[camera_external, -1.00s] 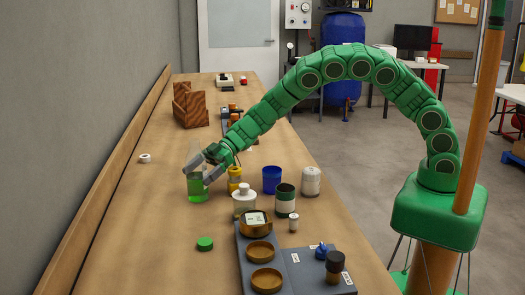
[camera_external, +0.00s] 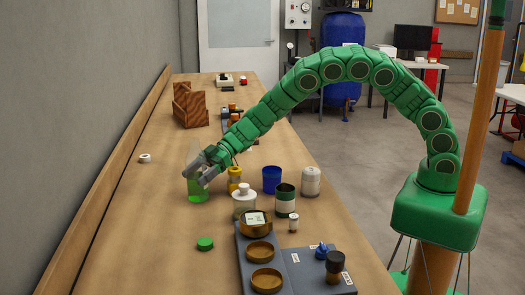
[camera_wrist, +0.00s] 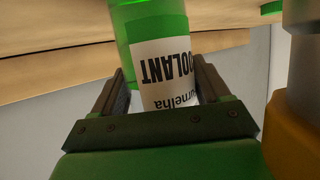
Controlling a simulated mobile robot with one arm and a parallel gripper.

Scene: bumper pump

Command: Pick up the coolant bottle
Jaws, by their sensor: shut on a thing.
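The coolant bottle (camera_external: 197,190) is clear with green liquid in its lower part and stands at the left middle of the workbench. In the wrist view its white label (camera_wrist: 165,65) reads COOLANT upside down, and the bottle (camera_wrist: 125,14) is between the two fingers. My gripper (camera_external: 202,172) is shut on the bottle, with a finger across its side in the external view. In the wrist view my gripper (camera_wrist: 160,88) has one finger on each side of the label. I cannot tell whether the bottle's base touches the bench.
A yellow container (camera_external: 234,179) stands close right of the bottle. A white bottle (camera_external: 244,200), a blue cup (camera_external: 271,179), a dark green can (camera_external: 285,199) and a white jar (camera_external: 310,181) stand further right. A green cap (camera_external: 205,243) lies in front.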

